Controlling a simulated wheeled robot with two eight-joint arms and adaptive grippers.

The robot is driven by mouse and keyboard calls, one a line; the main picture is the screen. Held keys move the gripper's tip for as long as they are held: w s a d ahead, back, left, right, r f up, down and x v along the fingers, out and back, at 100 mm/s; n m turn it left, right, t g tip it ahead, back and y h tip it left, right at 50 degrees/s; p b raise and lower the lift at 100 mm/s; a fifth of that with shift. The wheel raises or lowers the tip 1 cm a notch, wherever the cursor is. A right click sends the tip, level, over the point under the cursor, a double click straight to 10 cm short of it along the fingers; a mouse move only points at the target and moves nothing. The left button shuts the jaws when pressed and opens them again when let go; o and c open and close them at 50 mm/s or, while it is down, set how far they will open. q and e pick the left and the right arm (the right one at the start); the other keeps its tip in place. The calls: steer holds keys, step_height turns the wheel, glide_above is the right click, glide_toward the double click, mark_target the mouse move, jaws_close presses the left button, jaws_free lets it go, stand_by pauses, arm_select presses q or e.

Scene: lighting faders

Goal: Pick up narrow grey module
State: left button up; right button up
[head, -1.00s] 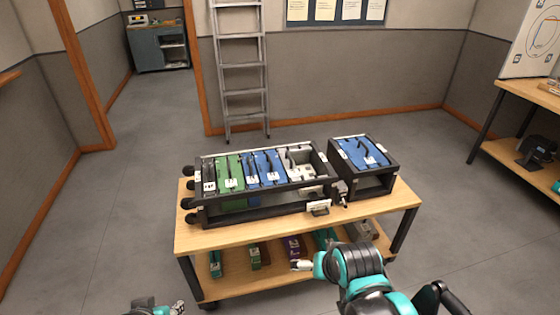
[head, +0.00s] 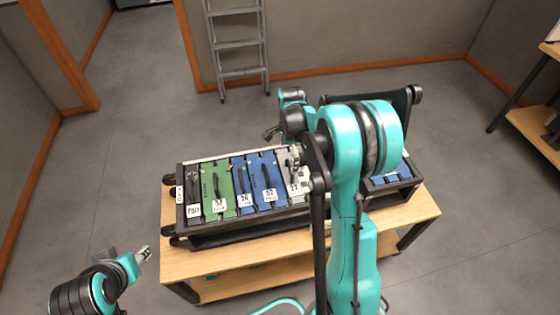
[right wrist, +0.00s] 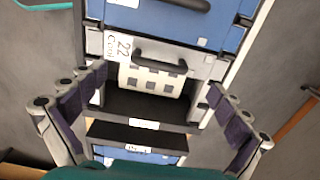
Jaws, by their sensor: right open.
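The light grey module (head: 294,184) stands in the black rack, right of the blue modules, and my right arm partly covers it. In the right wrist view the grey module (right wrist: 120,75) shows a black handle, a white label reading 22 and a patch of dark squares. My right gripper (right wrist: 155,85) is open above it, its fingers spread wide to either side and apart from it. In the head view the right gripper (head: 288,140) is partly hidden by my arm. My left gripper (head: 142,254) hangs at the lower left, away from the rack, its jaws too small to judge.
The rack (head: 235,240) on the wooden table (head: 270,268) also holds a dark module (head: 193,185), a green module (head: 218,182) and blue modules (head: 265,177). An empty dark slot (right wrist: 145,105) borders the grey module. A second rack with a blue module (head: 390,178) stands at the right.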

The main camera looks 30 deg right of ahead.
steer(key=shift+w+f, duration=0.2)
steer(key=shift+f, duration=0.2)
steer(key=shift+s+f+b, duration=0.2)
steer(key=shift+f+b, duration=0.45)
steer(key=shift+f, duration=0.55)
steer(key=f, duration=0.1)
steer(key=f+b, duration=0.1)
steer(key=f, duration=0.1)
steer(key=shift+d+f+b, duration=0.3)
steer(key=shift+f+b, duration=0.1)
steer(key=shift+f, duration=0.45)
steer(key=shift+r, duration=0.1)
steer(key=shift+c, duration=0.6)
steer(key=c, duration=1.7)
step_height(320, 180, up, 11)
steer(key=p, duration=0.4)
steer(key=shift+r, duration=0.1)
steer(key=shift+c, duration=0.2)
step_height(320, 180, up, 6)
steer(key=p, duration=0.4)
glide_above(289, 167)
steer(key=shift+w+d, duration=0.1)
steer(key=shift+d, duration=0.1)
